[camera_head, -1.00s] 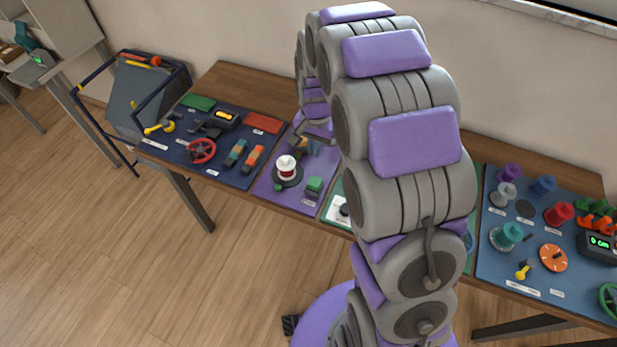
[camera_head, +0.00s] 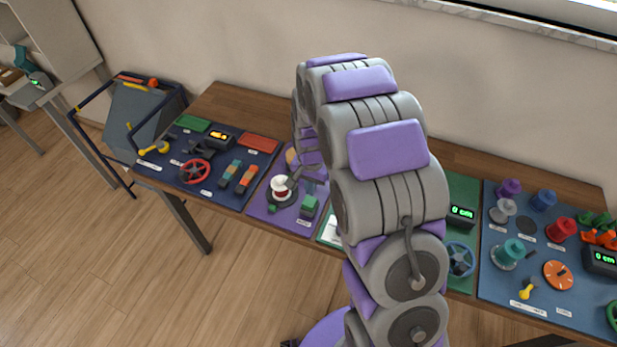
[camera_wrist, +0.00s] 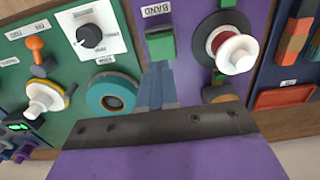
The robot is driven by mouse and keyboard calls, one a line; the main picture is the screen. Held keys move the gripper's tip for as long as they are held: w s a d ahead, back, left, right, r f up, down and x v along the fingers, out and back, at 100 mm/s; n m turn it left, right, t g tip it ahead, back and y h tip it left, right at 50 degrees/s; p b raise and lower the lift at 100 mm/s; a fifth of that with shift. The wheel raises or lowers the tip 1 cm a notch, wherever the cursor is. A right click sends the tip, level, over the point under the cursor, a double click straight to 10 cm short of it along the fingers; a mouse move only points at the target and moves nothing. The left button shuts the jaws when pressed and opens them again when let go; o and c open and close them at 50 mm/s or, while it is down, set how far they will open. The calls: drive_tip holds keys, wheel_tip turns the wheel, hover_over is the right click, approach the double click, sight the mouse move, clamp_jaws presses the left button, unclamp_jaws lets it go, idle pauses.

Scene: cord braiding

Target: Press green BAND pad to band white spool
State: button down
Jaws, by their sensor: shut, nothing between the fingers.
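The green BAND pad (camera_wrist: 160,44) is a raised block on the purple panel, below its BAND label (camera_wrist: 157,10) in the wrist view. It also shows in the head view (camera_head: 309,206). The white spool (camera_wrist: 237,54), with dark red winding, sits on a dark round base to the pad's right in the wrist view, and left of it in the head view (camera_head: 280,184). My gripper (camera_wrist: 157,70) is shut and empty, its tips close to the pad's near edge; I cannot tell whether they touch. A small green piece (camera_head: 272,208) shows beside the spool's base.
A teal ring (camera_wrist: 112,94) and a white card with a black knob (camera_wrist: 90,36) lie left of my fingers in the wrist view. Orange and dark pieces (camera_wrist: 292,40) stand at the right. A red tray (camera_wrist: 285,98) lies at lower right.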

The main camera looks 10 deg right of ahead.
sight(310, 202)
wheel_tip(310, 202, down, 4)
drive_tip(key=shift+a+b, duration=0.15)
drive_tip(key=shift+b, duration=0.3)
drive_tip(key=shift+a+f, duration=0.3)
drive_tip(key=shift+f, duration=0.05)
drive_tip(key=shift+d, duration=0.35)
drive_tip(key=shift+s+a+f+p, duration=0.1)
drive_tip(key=shift+f+p, duration=0.25)
drive_tip(key=shift+f, duration=0.7)
wheel_tip(310, 202, up, 14)
drive_tip(key=p, duration=0.3)
drive_tip(key=shift+w, duration=0.2)
